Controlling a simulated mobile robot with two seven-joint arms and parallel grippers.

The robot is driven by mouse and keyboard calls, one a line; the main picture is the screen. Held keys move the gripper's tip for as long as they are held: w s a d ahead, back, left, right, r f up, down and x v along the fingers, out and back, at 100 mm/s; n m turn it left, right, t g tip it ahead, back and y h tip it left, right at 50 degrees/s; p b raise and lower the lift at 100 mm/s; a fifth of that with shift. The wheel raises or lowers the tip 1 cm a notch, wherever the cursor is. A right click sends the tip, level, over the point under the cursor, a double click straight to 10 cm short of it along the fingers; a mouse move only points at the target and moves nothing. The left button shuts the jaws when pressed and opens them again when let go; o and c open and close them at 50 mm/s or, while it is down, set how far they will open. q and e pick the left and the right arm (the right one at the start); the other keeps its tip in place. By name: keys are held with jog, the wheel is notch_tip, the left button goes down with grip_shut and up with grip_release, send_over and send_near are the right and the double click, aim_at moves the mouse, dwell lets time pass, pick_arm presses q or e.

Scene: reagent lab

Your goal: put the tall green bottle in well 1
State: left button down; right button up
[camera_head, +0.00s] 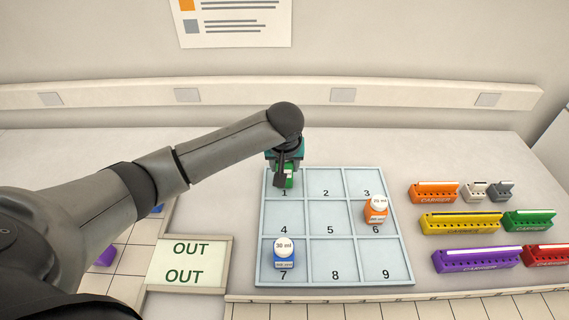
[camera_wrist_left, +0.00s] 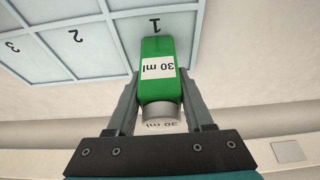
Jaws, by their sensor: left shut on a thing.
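The tall green bottle (camera_wrist_left: 158,62) has a grey cap and a "30 ml" label. My left gripper (camera_head: 287,178) is shut on it, with one finger on each side in the left wrist view (camera_wrist_left: 157,105). In the head view the bottle (camera_head: 289,181) shows only in part behind the gripper, over well 1 (camera_head: 271,189) of the numbered tray (camera_head: 320,231). Its base reaches close to the printed 1 in the wrist view. I cannot tell whether it touches the well floor. My right gripper is not in view.
A blue bottle (camera_head: 283,254) stands in well 7 and an orange bottle (camera_head: 376,210) in well 6. The other wells look empty. Several coloured carrier blocks, including a yellow one (camera_head: 460,223), lie right of the tray. An OUT sign (camera_head: 188,263) is at the left.

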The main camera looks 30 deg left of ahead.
pick_arm(q)
jog(key=shift+c, duration=1.4)
grip_release()
jog(key=shift+r, duration=0.15)
jog(key=p+v, duration=0.2)
jog(key=v, duration=1)
jog(key=shift+w, duration=0.1)
